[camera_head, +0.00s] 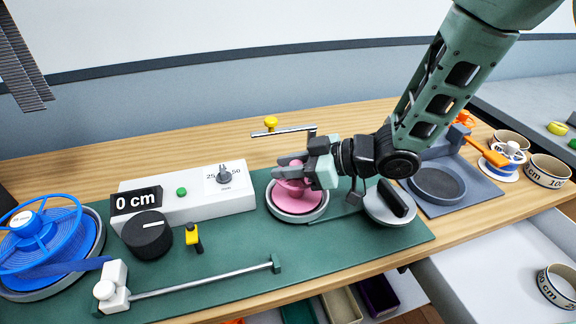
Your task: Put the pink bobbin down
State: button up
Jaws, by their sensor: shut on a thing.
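The pink bobbin (294,199) is in the camera_head view, at the middle of the green board (225,285). It is over a round grey plate (310,217) and sits inside its rim as seen from here. My gripper (289,172) is shut on the upper part of the bobbin, coming in from the right. The fingers and wrist hide part of the bobbin's top. I cannot tell whether the bobbin's underside touches the plate.
A white box (185,197) reading "0 cm" and a blue reel (45,240) stand left. A metal arm with a yellow knob (271,123) rises behind the gripper. A grey disc with a black handle (393,204), a round grey dish (438,184) and rolled straps (549,170) lie right.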

jog(key=o, duration=1)
jog(key=shift+o, duration=0.2)
jog(key=s+d+r+m+t+h, duration=0.1)
jog(key=d+r+m+h, duration=0.15)
jog(key=d, duration=0.25)
jog(key=s+d+r+m+t+h, duration=0.1)
jog(key=d+r+t+h, duration=0.15)
jog(key=d, duration=0.35)
jog(key=s+d+m+g+h, duration=0.1)
jog(key=s+m+g+h, duration=0.1)
jog(key=s, duration=0.8)
jog(key=s+d+m+g+h, duration=0.1)
jog(key=s+g+h, duration=0.4)
jog(key=s, duration=0.6)
jog(key=shift+s+d+m, duration=0.25)
jog(key=shift+s+m, duration=0.05)
jog(key=shift+m, duration=0.05)
jog(key=shift+r, duration=0.1)
